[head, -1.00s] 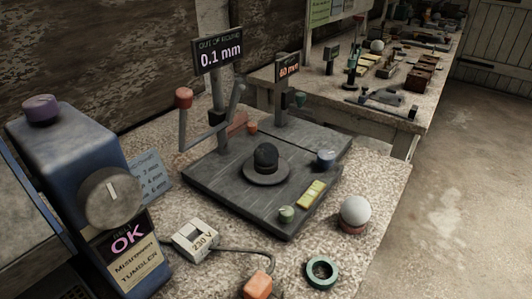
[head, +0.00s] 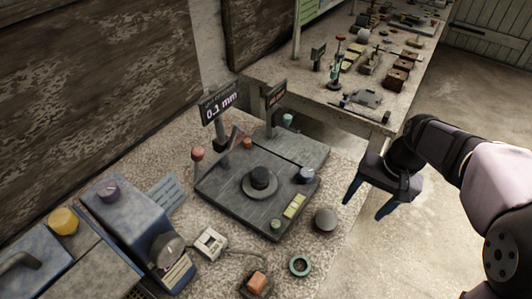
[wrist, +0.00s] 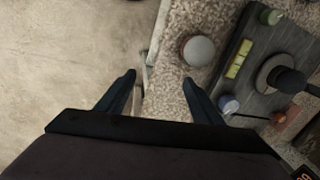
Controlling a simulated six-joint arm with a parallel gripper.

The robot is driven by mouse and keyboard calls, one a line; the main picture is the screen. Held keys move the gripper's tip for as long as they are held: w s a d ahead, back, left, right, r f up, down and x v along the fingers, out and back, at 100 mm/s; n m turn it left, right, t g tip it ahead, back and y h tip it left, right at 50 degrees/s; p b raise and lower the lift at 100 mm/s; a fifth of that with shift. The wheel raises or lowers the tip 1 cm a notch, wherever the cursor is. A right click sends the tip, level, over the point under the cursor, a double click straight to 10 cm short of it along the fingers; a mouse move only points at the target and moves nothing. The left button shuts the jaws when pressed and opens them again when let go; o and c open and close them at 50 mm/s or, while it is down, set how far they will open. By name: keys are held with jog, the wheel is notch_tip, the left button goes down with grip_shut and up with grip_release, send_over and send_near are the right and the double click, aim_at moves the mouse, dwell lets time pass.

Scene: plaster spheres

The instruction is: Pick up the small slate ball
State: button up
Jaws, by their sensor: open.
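A round ball (head: 325,217) rests on a low reddish-brown base on the speckled bench, right of the dark plate. It looks grey in the head view and paler in the wrist view (wrist: 198,49). A dark, rounded piece (head: 260,176) sits on a round disc in the middle of the plate; it also shows in the wrist view (wrist: 288,80). I cannot tell for sure which of the two is the slate ball. My gripper (head: 363,209) is open and empty, above the bench's right edge. In the wrist view its fingers (wrist: 159,78) are apart from both.
A second bench (head: 300,85) stands behind. Open floor lies right.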

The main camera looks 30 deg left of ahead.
jog(key=a+r+n+p, duration=0.1)
jog(key=a+r+p, duration=0.4)
jog(key=a+r, duration=0.25)
jog(key=n+t+b, duration=0.1)
jog(key=n+t, duration=0.2)
jog(key=n, duration=0.1)
send_over(259, 171)
jog(key=s+d, duration=0.1)
jog(key=s, duration=0.1)
jog(key=shift+d+p+x, duration=0.1)
jog(key=shift+p+x, duration=0.25)
jog(key=shift+x, duration=0.45)
jog(key=shift+d+p+x, duration=0.15)
jog(key=shift+p+x, duration=0.2)
jog(key=shift+x, duration=0.4)
jog(key=shift+p+x, duration=0.65)
jog(key=shift+x, duration=1.4)
jog(key=shift+w+a+r, duration=0.1)
jog(key=shift+w+a, duration=0.05)
jog(key=c, duration=1.4)
jog(key=shift+o, duration=0.2)
jog(key=shift+r, duration=0.1)
